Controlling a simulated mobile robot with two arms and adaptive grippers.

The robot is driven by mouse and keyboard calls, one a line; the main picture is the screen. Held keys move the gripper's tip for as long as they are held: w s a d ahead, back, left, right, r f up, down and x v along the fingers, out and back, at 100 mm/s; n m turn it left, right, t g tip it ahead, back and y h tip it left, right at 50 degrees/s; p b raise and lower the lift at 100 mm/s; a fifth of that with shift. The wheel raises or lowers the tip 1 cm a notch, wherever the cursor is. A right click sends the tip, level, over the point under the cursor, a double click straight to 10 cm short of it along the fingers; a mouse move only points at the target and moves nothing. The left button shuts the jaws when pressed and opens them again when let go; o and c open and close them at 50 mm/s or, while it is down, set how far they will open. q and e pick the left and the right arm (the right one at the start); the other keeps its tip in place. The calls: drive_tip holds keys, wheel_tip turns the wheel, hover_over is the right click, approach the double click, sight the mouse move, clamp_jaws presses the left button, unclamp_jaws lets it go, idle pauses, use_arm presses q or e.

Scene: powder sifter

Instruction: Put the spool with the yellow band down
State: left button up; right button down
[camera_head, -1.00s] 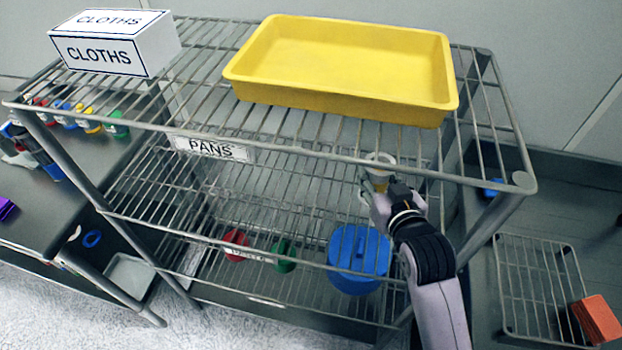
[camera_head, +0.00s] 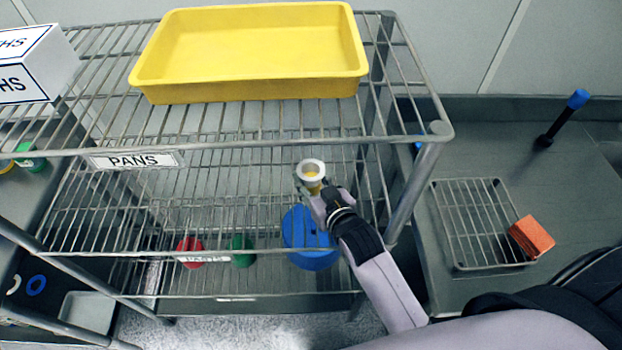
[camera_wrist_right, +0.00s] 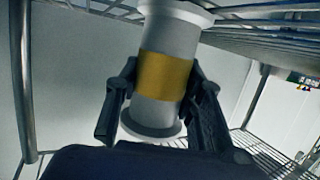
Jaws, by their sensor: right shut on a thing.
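The spool with the yellow band (camera_wrist_right: 164,76) is a grey-white cylinder with wide rims at both ends. In the right wrist view it stands between the two dark fingers of my right gripper (camera_wrist_right: 160,92), which are shut on it around the band. In the head view the spool (camera_head: 311,171) shows its pale round end and some yellow. My right gripper (camera_head: 318,193) holds it at the front of the wire shelf unit, below the level of the top shelf. I cannot tell its distance from the middle shelf. My left gripper is not in view.
A yellow tray (camera_head: 250,92) and a CLOTHS box (camera_head: 45,65) are on the top shelf. A blue container (camera_head: 308,245) and red (camera_head: 190,250) and green (camera_head: 242,250) items are low down. A wire rack (camera_head: 468,225) and orange block (camera_head: 532,237) lie on the right counter.

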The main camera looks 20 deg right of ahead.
drive_tip(key=shift+f, duration=0.1)
drive_tip(key=c, duration=1.4)
unclamp_jaws()
drive_tip(key=o, duration=0.3)
drive_tip(key=shift+o, duration=0.2)
drive_tip(key=shift+r, duration=0.2)
drive_tip(key=b+v, duration=0.2)
drive_tip(key=v, duration=0.9)
drive_tip(key=shift+s+f, duration=0.1)
drive_tip(key=shift+s, duration=0.4)
